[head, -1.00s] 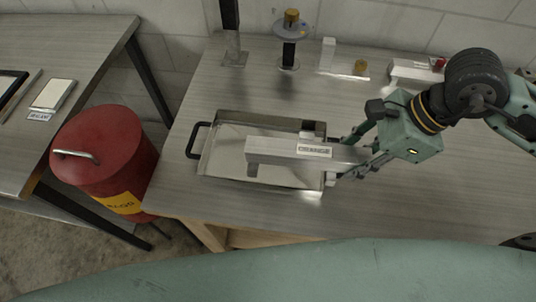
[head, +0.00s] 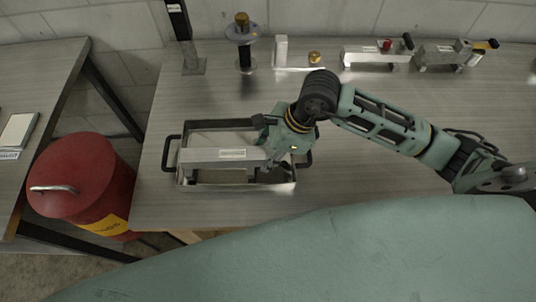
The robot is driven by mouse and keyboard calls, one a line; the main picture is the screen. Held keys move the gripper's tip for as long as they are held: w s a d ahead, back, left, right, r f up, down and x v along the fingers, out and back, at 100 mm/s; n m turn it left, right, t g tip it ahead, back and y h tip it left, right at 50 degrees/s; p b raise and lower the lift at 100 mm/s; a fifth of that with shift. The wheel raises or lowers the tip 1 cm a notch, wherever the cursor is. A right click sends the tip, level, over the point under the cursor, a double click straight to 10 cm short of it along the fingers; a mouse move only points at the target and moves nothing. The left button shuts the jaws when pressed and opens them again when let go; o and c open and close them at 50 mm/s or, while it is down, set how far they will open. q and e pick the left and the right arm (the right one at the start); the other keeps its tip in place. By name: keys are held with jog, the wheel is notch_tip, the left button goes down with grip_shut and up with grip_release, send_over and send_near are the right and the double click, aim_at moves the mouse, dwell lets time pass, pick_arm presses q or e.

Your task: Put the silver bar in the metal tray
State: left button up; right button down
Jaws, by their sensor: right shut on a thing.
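The silver bar (head: 205,156) carries a small printed label and lies level over the left and middle part of the metal tray (head: 238,188). The tray is shallow and rectangular, with dark handles at its left and right ends, and stands on the workbench. My right gripper (head: 268,150) is shut on the right end of the bar, over the right part of the tray. Its fingertips are partly hidden. I cannot tell whether the bar touches the tray floor. My left gripper is not in view.
A red drum (head: 82,182) stands on the floor left of the workbench (head: 350,190). Along the back are a post with a round disc (head: 243,35), a white block (head: 281,50) and metal clamp fixtures (head: 376,55).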

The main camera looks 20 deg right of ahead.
jog(key=shift+f, duration=0.9)
jog(key=c, duration=1.8)
grip_release()
jog(key=shift+f, duration=0.15)
jog(key=o, duration=0.5)
